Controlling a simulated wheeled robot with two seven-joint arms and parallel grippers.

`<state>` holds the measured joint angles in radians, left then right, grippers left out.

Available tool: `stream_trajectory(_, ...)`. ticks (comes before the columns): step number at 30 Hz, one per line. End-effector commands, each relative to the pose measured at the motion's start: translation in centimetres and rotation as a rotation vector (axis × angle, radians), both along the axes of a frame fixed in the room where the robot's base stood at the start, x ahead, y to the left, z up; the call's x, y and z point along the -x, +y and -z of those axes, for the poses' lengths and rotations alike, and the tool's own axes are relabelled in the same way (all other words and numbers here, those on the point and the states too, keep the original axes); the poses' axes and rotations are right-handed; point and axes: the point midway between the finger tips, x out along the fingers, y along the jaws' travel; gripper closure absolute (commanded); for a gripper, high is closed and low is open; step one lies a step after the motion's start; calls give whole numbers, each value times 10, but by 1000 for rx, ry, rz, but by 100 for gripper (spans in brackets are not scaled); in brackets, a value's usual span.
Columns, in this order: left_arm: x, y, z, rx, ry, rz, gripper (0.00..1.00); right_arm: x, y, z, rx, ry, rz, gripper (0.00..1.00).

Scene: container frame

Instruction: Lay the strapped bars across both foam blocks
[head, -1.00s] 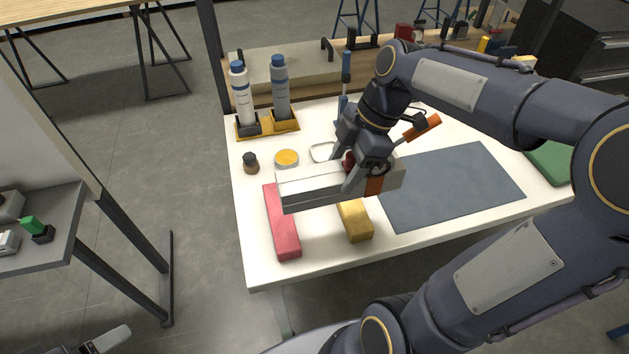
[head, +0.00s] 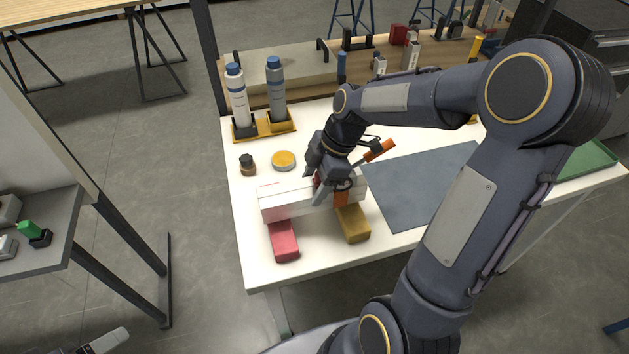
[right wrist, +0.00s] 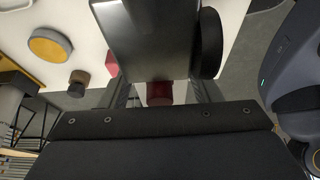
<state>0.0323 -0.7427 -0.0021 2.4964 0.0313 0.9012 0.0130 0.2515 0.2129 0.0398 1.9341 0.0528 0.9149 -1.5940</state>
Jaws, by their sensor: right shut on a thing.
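The bars run left to right over the red foam block (head: 284,242) and the yellow foam block (head: 353,224), hiding the blocks' far parts. I cannot tell whether the bars touch the blocks. In the right wrist view the bars (right wrist: 155,40) look dark, with a red part (right wrist: 159,92) between the fingers. A small grey tip (head: 107,341) at the lower left may be my left gripper.
A small dark jar (head: 247,165) and a yellow-topped tin (head: 284,160) stand behind the bars. Two bottles (head: 238,97) stand in a yellow holder. A grey mat (head: 415,185) lies right of the blocks; a green tray (head: 588,160) is at the table's right.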

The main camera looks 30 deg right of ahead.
Motion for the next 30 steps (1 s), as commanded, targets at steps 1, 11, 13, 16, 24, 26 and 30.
stream_trajectory(1,0,0,0,0,0,0,17,-1,0,-1,0,-3,0,89)
stream_trajectory(11,0,0,8,0,0,0,17,-1,0,6,0,-3,0,89)
stream_trajectory(13,0,0,10,0,0,0,17,-1,0,8,0,-3,0,89)
stream_trajectory(16,0,0,13,0,0,0,17,-1,0,10,0,-3,0,89)
stream_trajectory(24,0,0,13,0,0,0,17,0,0,11,0,-1,-1,29)
stream_trajectory(26,0,0,13,0,0,0,17,0,0,11,0,-1,-1,21)
stream_trajectory(30,0,0,13,0,0,0,17,0,0,11,0,0,-1,21)
